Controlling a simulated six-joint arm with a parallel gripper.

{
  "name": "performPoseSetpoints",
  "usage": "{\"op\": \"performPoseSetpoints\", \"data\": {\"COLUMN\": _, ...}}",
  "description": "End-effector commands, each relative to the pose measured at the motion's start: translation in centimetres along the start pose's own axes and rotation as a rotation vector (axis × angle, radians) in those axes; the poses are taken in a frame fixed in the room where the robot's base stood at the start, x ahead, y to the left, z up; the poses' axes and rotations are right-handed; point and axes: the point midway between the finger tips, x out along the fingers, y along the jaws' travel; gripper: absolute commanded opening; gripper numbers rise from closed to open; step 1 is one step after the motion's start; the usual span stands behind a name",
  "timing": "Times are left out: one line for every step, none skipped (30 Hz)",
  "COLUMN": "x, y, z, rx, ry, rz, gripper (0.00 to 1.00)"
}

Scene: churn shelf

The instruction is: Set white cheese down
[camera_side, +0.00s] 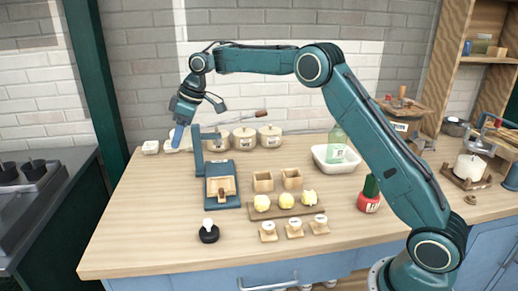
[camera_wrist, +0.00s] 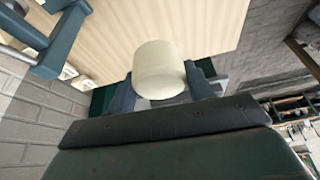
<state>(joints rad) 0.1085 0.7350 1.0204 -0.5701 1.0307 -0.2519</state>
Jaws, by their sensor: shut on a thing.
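My gripper (camera_side: 178,134) is above the back left of the wooden table in the side view, with its fingers pointing down. In the wrist view my gripper (camera_wrist: 160,84) is shut on the white cheese (camera_wrist: 158,60), a pale, smooth, round block with one finger on each side. The side view does not clearly separate the held cheese from the pale things behind the fingers. The wooden worktop (camera_wrist: 110,30) shows beyond the cheese in the wrist view. I cannot tell whether the cheese touches it.
A white block (camera_side: 150,147) sits at the back left corner. Several lidded pots (camera_side: 244,138) line the back. A blue stand (camera_side: 198,155) rises just right of my gripper. A black-based knob (camera_side: 209,231) stands in front. The left front worktop (camera_side: 145,225) is clear.

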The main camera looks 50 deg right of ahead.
Motion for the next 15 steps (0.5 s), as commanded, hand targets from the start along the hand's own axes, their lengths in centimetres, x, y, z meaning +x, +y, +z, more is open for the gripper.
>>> {"op": "performPoseSetpoints", "data": {"x": -0.6, "y": 0.8, "z": 0.8, "rx": 0.024, "ry": 0.001, "rz": 0.009, "gripper": 0.27}}
{"op": "performPoseSetpoints", "data": {"x": -0.8, "y": 1.4, "z": 1.4, "rx": 0.040, "ry": 0.002, "rz": 0.015, "gripper": 0.27}}
{"op": "performPoseSetpoints", "data": {"x": -1.3, "y": 2.0, "z": 2.1, "rx": 0.062, "ry": 0.002, "rz": 0.023, "gripper": 0.27}}
{"op": "performPoseSetpoints", "data": {"x": -1.7, "y": 2.6, "z": 2.8, "rx": 0.081, "ry": 0.003, "rz": 0.030, "gripper": 0.27}}
{"op": "performPoseSetpoints", "data": {"x": -2.1, "y": 3.2, "z": 3.4, "rx": 0.100, "ry": 0.004, "rz": 0.037, "gripper": 0.27}}
{"op": "performPoseSetpoints", "data": {"x": -2.6, "y": 4.0, "z": 4.4, "rx": 0.128, "ry": 0.005, "rz": 0.046, "gripper": 0.27}}
{"op": "performPoseSetpoints", "data": {"x": -3.1, "y": 4.6, "z": 5.2, "rx": 0.148, "ry": 0.007, "rz": 0.055, "gripper": 0.27}}
{"op": "performPoseSetpoints", "data": {"x": -3.5, "y": 5.2, "z": 6.0, "rx": 0.171, "ry": 0.008, "rz": 0.063, "gripper": 0.27}}
{"op": "performPoseSetpoints", "data": {"x": -4.1, "y": 6.0, "z": 7.2, "rx": 0.202, "ry": 0.008, "rz": 0.074, "gripper": 0.27}}
{"op": "performPoseSetpoints", "data": {"x": -4.6, "y": 6.6, "z": 8.1, "rx": 0.225, "ry": 0.009, "rz": 0.083, "gripper": 0.27}}
{"op": "performPoseSetpoints", "data": {"x": -5.1, "y": 7.2, "z": 8.9, "rx": 0.248, "ry": 0.011, "rz": 0.092, "gripper": 0.27}}
{"op": "performPoseSetpoints", "data": {"x": -5.7, "y": 7.9, "z": 10.2, "rx": 0.279, "ry": 0.012, "rz": 0.103, "gripper": 0.27}}
{"op": "performPoseSetpoints", "data": {"x": -6.2, "y": 8.4, "z": 11.1, "rx": 0.302, "ry": 0.014, "rz": 0.113, "gripper": 0.27}}
{"op": "performPoseSetpoints", "data": {"x": -6.7, "y": 8.8, "z": 12.0, "rx": 0.326, "ry": 0.013, "rz": 0.122, "gripper": 0.27}}
{"op": "performPoseSetpoints", "data": {"x": -7.3, "y": 9.4, "z": 13.2, "rx": 0.356, "ry": 0.014, "rz": 0.134, "gripper": 0.27}}
